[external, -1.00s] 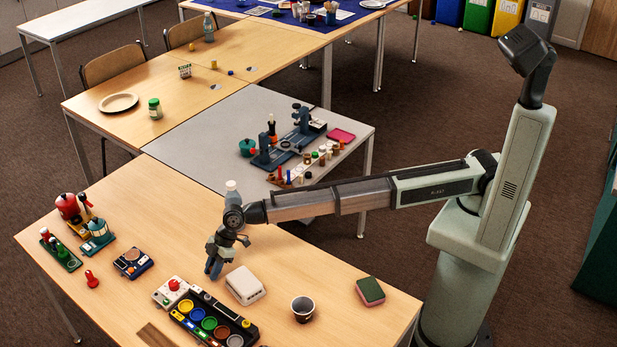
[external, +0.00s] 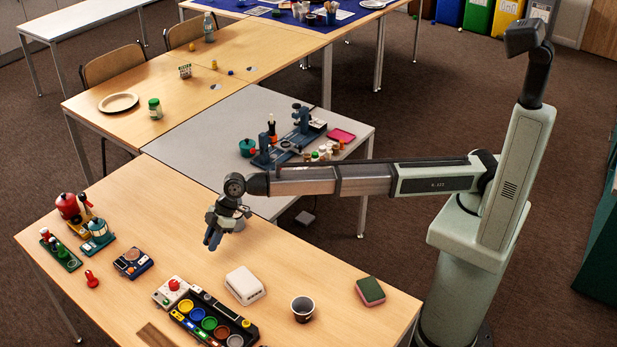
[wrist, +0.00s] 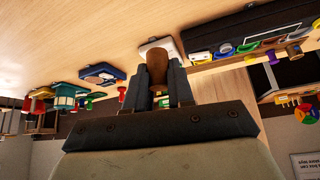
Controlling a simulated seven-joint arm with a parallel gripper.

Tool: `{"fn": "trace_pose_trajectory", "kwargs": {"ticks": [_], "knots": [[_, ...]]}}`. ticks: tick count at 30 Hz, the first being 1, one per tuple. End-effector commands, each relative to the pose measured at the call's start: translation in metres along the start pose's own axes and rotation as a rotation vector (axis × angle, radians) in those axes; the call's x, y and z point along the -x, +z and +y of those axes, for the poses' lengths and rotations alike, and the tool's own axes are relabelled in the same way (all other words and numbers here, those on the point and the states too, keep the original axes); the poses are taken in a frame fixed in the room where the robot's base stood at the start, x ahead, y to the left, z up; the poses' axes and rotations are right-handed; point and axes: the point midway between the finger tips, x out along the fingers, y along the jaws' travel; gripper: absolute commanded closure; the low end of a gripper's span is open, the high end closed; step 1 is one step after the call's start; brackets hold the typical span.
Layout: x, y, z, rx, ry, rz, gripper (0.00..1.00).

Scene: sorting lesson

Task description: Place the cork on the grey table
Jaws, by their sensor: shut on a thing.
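The brown cork (wrist: 157,67) shows in the wrist view between the two fingers of my gripper (wrist: 158,88), which is shut on it. In the external view my gripper (external: 210,243) hangs above the wooden table, pointing down; the cork is too small or hidden to make out there. The grey table (external: 195,137) stands behind the gripper, beyond the wooden table's far edge. Its near right part is partly covered by my arm.
On the grey table stand a blue device (external: 290,142), a teal pot (external: 247,147), small bottles and a pink pad (external: 341,135). Its left part is clear. Below my gripper are a paint tray (external: 212,322), a white box (external: 244,285) and a cup (external: 302,308).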

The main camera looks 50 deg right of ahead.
Motion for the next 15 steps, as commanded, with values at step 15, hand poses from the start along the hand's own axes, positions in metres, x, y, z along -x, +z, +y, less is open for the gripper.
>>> {"fn": "trace_pose_trajectory", "kwargs": {"ticks": [15], "knots": [[0.186, 0.117, 0.098, -0.294, 0.190, 0.002, 1.00]]}}
